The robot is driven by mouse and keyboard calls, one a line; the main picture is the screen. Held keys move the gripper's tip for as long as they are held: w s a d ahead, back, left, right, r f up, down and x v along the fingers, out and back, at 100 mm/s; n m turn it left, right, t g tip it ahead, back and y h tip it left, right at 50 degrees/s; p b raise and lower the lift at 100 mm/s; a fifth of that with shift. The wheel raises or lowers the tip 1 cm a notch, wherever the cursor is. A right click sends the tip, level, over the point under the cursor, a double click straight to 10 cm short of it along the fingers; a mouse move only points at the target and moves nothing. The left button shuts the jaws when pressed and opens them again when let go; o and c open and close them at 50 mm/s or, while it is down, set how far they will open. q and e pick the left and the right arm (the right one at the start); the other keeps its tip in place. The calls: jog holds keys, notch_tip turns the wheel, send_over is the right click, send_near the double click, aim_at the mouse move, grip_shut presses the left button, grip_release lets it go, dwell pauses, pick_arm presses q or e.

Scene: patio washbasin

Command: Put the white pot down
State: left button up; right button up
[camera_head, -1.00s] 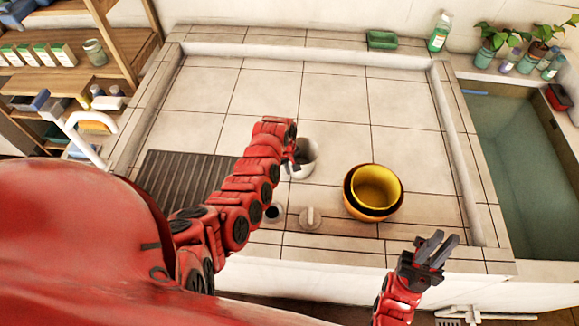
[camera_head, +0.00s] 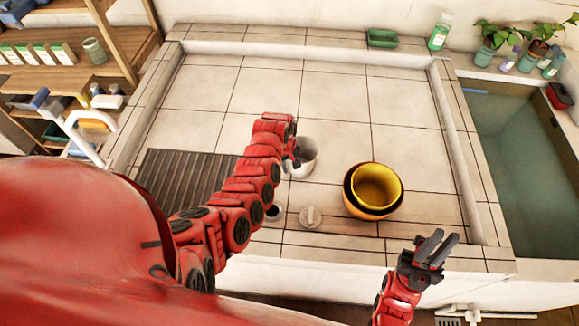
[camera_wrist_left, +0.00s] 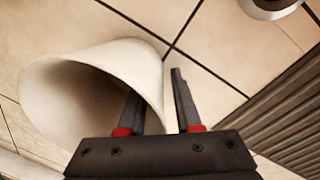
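The white pot (camera_head: 306,158) stands on the tiled top near its middle, in the head view seemingly upright on the tiles. In the left wrist view the pot (camera_wrist_left: 90,85) fills the left side with its mouth facing the camera. My left gripper (camera_head: 292,158) is at the pot's near left side. In the wrist view its fingers (camera_wrist_left: 155,100) straddle the pot wall, one inside the mouth and one outside. A strip of tile shows between the outer finger and the wall, so it looks open. My right gripper (camera_head: 436,248) is open and empty beyond the front edge.
A yellow pot (camera_head: 376,186) sits inside an orange bowl (camera_head: 368,213) right of the white pot. A round knob (camera_head: 310,217) and a dark ribbed drainboard (camera_head: 180,180) lie nearby. A water basin (camera_head: 520,150) is at the right. The tiles behind are clear.

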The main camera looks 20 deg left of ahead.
pick_arm(q)
jog(key=r, duration=0.2)
jog(key=r+b, duration=0.1)
jog(key=r, duration=0.1)
jog(key=r+b, duration=0.1)
jog(key=r, duration=0.2)
jog(key=shift+s+a+r, duration=0.1)
jog(key=shift+s+a, duration=0.2)
jog(key=r, duration=0.2)
jog(key=r+p, duration=0.1)
jog(key=r, duration=0.1)
jog(key=shift+s+a, duration=0.1)
jog(key=shift+s, duration=0.2)
